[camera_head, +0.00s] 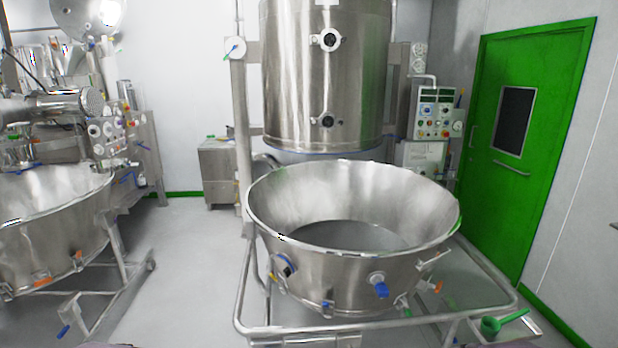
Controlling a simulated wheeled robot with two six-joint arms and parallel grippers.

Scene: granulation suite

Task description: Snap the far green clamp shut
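A larger green piece with a round end and a handle (492,325) is at the lower right, by the frame's front corner. Another small green part (13,137) shows on the machine at the far left. I cannot tell which of these is the far green clamp, or whether any clamp is open or shut. Neither of my grippers is in view.
The bowl stands in a tubular steel frame (245,290) under a tall steel vessel (325,80). A second steel bowl (50,225) stands at the left. A control panel (435,112) and green door (525,120) are at the right. Grey floor (185,255) is clear between the bowls.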

